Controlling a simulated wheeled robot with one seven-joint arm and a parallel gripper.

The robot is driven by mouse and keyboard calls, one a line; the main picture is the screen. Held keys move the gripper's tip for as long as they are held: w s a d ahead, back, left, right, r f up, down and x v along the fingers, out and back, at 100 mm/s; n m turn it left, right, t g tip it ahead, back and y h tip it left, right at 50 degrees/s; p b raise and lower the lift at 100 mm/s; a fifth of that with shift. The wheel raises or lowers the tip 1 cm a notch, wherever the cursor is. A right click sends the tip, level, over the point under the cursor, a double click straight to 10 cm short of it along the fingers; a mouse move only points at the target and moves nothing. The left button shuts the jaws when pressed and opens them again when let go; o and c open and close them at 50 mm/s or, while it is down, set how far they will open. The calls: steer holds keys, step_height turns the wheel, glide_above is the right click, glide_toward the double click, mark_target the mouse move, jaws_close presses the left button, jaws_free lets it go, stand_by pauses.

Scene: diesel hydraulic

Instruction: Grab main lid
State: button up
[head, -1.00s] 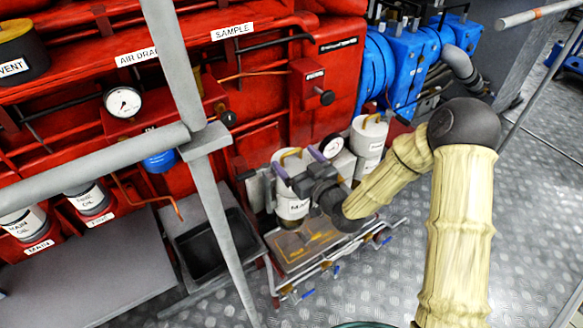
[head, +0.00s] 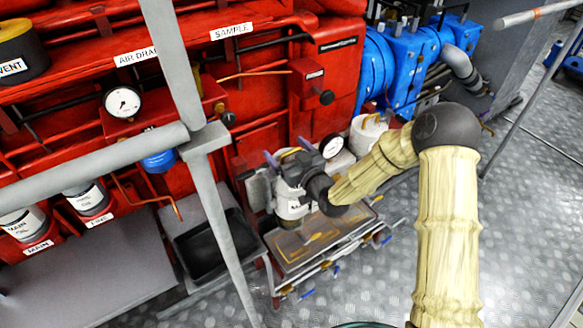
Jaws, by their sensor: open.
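A white canister (head: 290,208) stands on a tray stand in the centre, its label mostly covered by my gripper. A yellow handle (head: 290,153) shows at its top; the rest of its lid is hidden behind my gripper. My gripper (head: 288,154) is open, with its two purple-tipped fingers spread to the left and right of the handle. I cannot tell whether the fingers touch the lid or handle. My arm reaches in from the right.
A second white canister (head: 367,135) with a yellow-handled lid stands behind to the right, partly hidden by my arm. A gauge (head: 332,146) sits between them. A grey rail post (head: 216,210) crosses on the left. A black basin (head: 213,246) is left of the stand.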

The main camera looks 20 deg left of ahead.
mark_target(288, 157)
steer(key=c, duration=1.6)
steer(key=shift+r, duration=0.15)
step_height(288, 157, up, 18)
steer(key=p, duration=0.2)
steer(key=shift+p, duration=0.3)
